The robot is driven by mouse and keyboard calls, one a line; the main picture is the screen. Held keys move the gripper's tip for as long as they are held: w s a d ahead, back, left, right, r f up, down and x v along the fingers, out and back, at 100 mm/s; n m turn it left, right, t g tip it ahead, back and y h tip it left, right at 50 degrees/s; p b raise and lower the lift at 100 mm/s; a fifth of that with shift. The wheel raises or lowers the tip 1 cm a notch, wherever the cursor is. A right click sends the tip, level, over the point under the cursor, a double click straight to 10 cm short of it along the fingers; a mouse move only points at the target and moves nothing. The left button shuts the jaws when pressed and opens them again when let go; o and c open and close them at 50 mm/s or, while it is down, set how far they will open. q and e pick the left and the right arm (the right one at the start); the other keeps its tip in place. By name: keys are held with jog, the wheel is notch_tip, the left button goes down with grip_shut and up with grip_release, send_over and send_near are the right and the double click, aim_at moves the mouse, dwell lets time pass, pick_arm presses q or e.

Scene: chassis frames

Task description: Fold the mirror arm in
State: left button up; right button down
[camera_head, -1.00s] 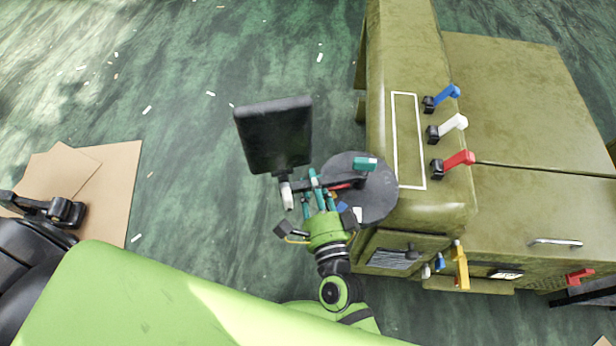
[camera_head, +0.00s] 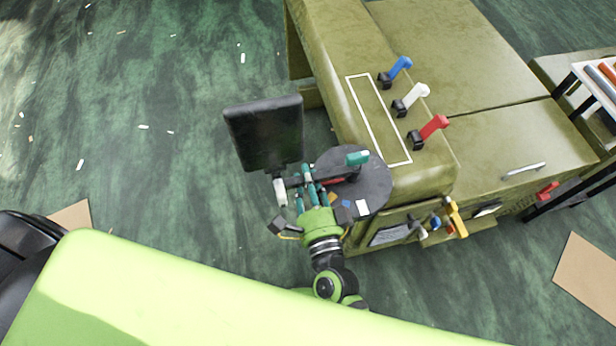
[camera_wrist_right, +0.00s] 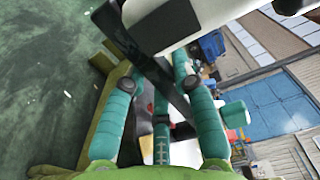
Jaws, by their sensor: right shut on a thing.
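The mirror arm is a dark bar (camera_head: 326,180) with a black rectangular mirror head (camera_head: 265,133) at its left end and a white piece (camera_head: 280,192) below the head. The bar reaches a pivot on a round dark disc (camera_head: 372,187) at the olive chassis corner; a teal-capped knob (camera_head: 358,158) stands there. My right gripper (camera_head: 309,178) is shut on the bar, near the mirror head. In the right wrist view the dark bar (camera_wrist_right: 166,88) runs between its teal fingers. My left gripper is not in view.
The olive chassis (camera_head: 440,50) carries blue (camera_head: 400,67), white (camera_head: 416,94) and red (camera_head: 434,126) levers beside a white outlined rectangle. A narrow floor gap separates the mirror head from the chassis side. Open green floor (camera_head: 150,100) lies left. A rack (camera_head: 590,90) stands right.

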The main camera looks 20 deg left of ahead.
jog(key=shift+r, duration=0.1)
jog(key=c, duration=1)
grip_release()
jog(key=shift+w, duration=0.1)
jog(key=v, duration=1.2)
jog(key=shift+a, duration=0.1)
